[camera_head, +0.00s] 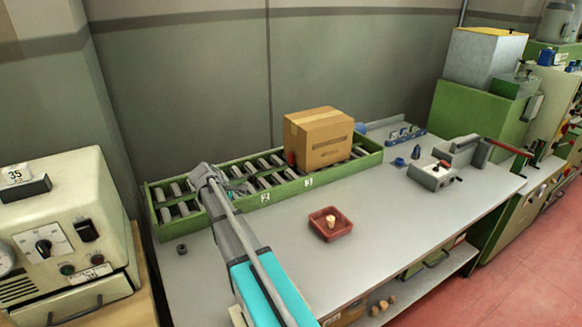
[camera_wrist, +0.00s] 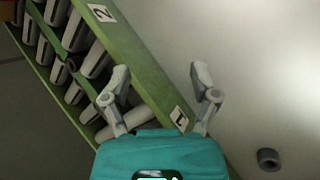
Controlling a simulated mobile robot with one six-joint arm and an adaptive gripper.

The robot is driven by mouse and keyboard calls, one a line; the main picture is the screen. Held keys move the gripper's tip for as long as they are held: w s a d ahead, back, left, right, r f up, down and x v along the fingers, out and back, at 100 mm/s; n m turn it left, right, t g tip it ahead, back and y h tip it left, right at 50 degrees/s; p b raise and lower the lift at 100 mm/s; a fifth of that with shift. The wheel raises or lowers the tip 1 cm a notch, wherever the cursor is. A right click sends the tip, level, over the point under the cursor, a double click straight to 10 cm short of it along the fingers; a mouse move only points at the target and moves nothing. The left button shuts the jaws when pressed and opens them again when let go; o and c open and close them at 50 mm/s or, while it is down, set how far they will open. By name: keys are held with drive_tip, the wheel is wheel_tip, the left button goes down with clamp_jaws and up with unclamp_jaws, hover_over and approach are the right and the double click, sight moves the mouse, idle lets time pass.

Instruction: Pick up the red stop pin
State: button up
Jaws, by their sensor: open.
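A small red upright thing, probably the red stop pin (camera_head: 291,157), shows at the left side of the cardboard box (camera_head: 322,139) on the green roller conveyor (camera_head: 310,182). Its lower part is hard to make out. It does not show in the wrist view. My gripper (camera_wrist: 160,80) is open and empty, with its two grey fingers spread over the conveyor's green side rail (camera_wrist: 143,62), near a number label. In the head view my arm crosses the left part of the conveyor, to the left of the box and the red thing.
A red tray (camera_head: 320,233) with a cork stopper (camera_head: 331,221) stands on the grey table (camera_head: 385,215). A dark ring (camera_head: 181,249) lies at the table's left and also shows in the wrist view (camera_wrist: 268,159). A grey device (camera_head: 433,176) stands at right.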

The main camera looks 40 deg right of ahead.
sight(289, 159)
drive_tip(key=w+d+n+h+b, duration=0.1)
drive_tip(key=w+d, duration=0.2)
drive_tip(key=d, duration=0.1)
drive_tip(key=w+d+n+h+b, duration=0.1)
drive_tip(key=w+d, duration=0.2)
drive_tip(key=w, duration=0.1)
drive_tip(key=w+d+n+h+b, duration=0.1)
drive_tip(key=w+d, duration=0.2)
drive_tip(key=d, duration=0.1)
drive_tip(key=shift+w+d+f+n, duration=0.2)
drive_tip(key=shift+w+d+n, duration=0.1)
drive_tip(key=shift+w+n, duration=0.1)
drive_tip(key=w+d+r+n+h+b, duration=0.1)
drive_tip(key=w+d+n, duration=0.1)
drive_tip(key=w+d, duration=0.2)
drive_tip(key=w+d+r+n+g+h+b, duration=0.1)
drive_tip(key=w+d, duration=0.3)
drive_tip(key=d, duration=0.4)
drive_tip(key=shift+d+n+h+b, duration=0.3)
drive_tip(key=shift+n+h+b, duration=0.1)
drive_tip(key=shift+n+h, duration=0.45)
drive_tip(key=shift+b+x, duration=1.65)
drive_tip(key=shift+x, duration=2.65)
drive_tip(key=shift+s, duration=0.15)
